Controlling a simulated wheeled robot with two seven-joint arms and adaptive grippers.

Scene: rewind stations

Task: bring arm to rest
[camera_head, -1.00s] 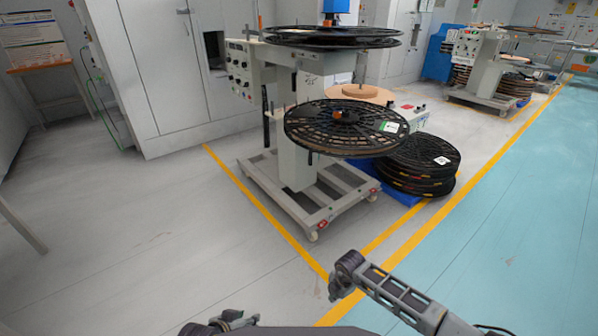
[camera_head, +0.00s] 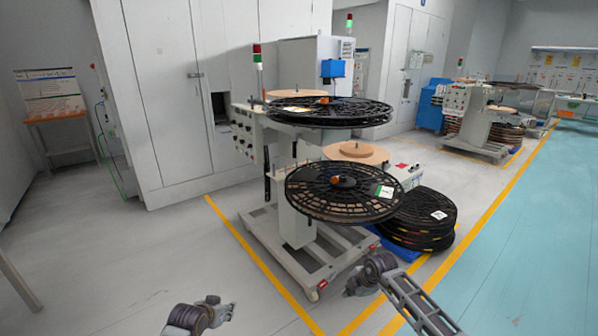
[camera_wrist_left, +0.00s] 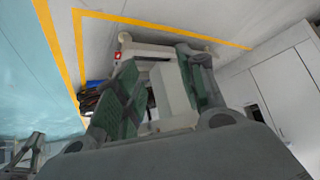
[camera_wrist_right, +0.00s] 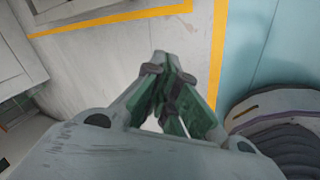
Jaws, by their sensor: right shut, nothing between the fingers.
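My left gripper (camera_head: 222,311) is low in the head view, left of centre, over grey floor. In the left wrist view its two green-padded fingers (camera_wrist_left: 160,62) stand apart with nothing between them. My right gripper (camera_head: 355,283) is low and right of centre in the head view, in front of the rewind station's base. In the right wrist view its fingertips (camera_wrist_right: 167,68) meet and hold nothing. Both arms are in front of the station and neither gripper is seen touching anything. Most of my left arm is out of the head view.
A rewind station (camera_head: 297,222) with black reels (camera_head: 330,193) stands ahead on a wheeled base (camera_head: 290,262). Stacked black reels (camera_head: 418,222) lie to its right. A second station (camera_head: 487,122) is farther back. Yellow lines mark the floor. Open floor lies left, and a clear blue lane (camera_head: 515,215) right.

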